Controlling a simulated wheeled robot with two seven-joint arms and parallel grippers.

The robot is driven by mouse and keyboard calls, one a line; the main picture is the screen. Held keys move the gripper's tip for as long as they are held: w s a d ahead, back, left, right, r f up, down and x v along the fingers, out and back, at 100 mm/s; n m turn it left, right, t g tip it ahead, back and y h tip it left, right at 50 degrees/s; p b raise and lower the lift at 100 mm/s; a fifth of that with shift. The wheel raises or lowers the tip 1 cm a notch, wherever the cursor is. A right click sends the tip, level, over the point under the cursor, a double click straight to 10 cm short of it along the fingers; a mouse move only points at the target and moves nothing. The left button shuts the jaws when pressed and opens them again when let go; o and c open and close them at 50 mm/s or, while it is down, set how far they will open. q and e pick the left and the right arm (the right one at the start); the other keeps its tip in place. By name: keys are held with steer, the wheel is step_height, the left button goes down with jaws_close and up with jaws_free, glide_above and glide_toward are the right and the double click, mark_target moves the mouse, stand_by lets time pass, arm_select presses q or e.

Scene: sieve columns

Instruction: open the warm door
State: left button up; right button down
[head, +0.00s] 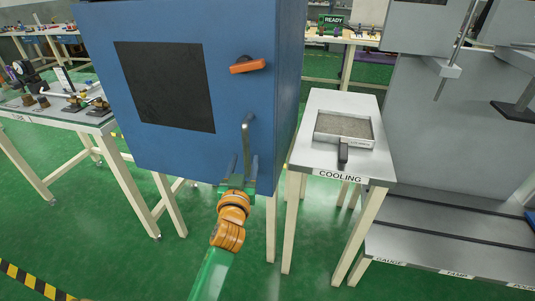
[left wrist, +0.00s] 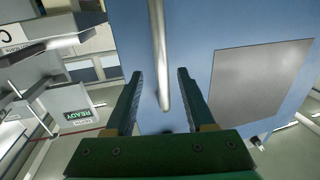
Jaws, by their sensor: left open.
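A blue cabinet (head: 215,25) has a front door with a dark square window (head: 165,85), which shows grey in the left wrist view (left wrist: 258,80). An orange latch handle (head: 247,66) sits near the door's upper right. Below it is a grey vertical bar handle (head: 247,130). My left gripper (head: 243,163) is open at the lower end of the bar. In the left wrist view the bar (left wrist: 158,45) runs down between the two open fingers (left wrist: 159,88), with a visible gap on each side. No label naming the door is visible. The right gripper is out of view.
A small table marked COOLING (head: 365,178) stands right of the cabinet and holds a grey tray (head: 345,130) with a dark handle. A table with small parts (head: 90,120) stands at left. Grey machinery (head: 455,110) is at far right. The green floor in front is clear.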

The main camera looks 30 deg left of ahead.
mark_target(246, 154)
arm_select(q)
steer(key=x, duration=0.5)
steer(key=shift+a+f, duration=0.1)
steer(key=shift+a, duration=0.1)
jaws_close()
stand_by(1.1)
